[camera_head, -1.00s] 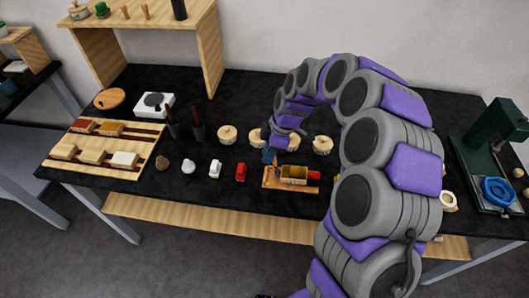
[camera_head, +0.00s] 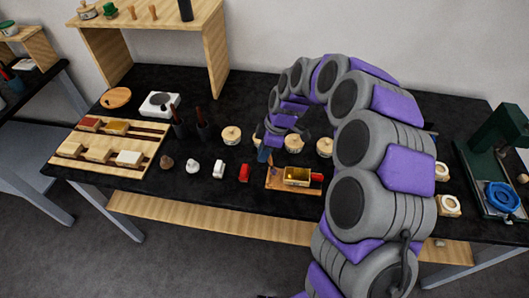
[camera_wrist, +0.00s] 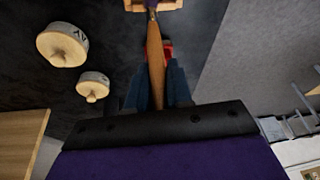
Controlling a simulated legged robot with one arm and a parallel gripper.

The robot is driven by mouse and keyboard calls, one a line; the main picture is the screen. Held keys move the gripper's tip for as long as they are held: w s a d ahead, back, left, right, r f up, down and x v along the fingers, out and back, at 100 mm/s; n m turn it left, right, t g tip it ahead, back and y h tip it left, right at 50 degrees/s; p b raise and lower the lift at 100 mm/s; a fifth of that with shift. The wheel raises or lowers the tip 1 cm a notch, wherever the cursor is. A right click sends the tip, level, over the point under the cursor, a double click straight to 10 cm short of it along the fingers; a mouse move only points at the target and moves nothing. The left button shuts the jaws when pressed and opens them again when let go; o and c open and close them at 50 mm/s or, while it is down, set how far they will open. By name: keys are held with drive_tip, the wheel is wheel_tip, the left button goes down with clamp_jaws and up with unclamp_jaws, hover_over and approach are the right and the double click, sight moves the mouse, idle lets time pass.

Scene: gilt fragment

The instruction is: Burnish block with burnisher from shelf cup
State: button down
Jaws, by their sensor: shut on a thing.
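My gripper (camera_head: 264,152) is shut on a burnisher, and its blue fingers (camera_wrist: 156,88) flank the tool in the wrist view. The burnisher (camera_wrist: 155,60) has a long wooden handle and a narrow metal part toward the top of that view. In the head view my gripper hides most of the tool. A block with a golden top (camera_head: 297,175) sits in a wooden holder (camera_head: 280,187) with a red part at its right end. My gripper is behind and left of the block. Whether the burnisher's tip touches the block I cannot tell.
A wooden shelf (camera_head: 215,55) stands at the back left, with a dark cup (camera_head: 185,10) on top. Pale lidded jars (camera_head: 231,135) stand behind the holder. Two dark tool cups (camera_head: 204,131) and a wooden rack (camera_head: 75,142) are left. A green press (camera_head: 497,130) is far right.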

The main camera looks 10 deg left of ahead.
drive_tip(key=shift+a+r+p, duration=0.15)
drive_tip(key=shift+r+p, duration=0.4)
drive_tip(key=shift+r, duration=1.9)
wheel_tip(320, 180, up, 3)
drive_tip(key=shift+a+f+p, duration=0.1)
drive_tip(key=shift+p, duration=0.35)
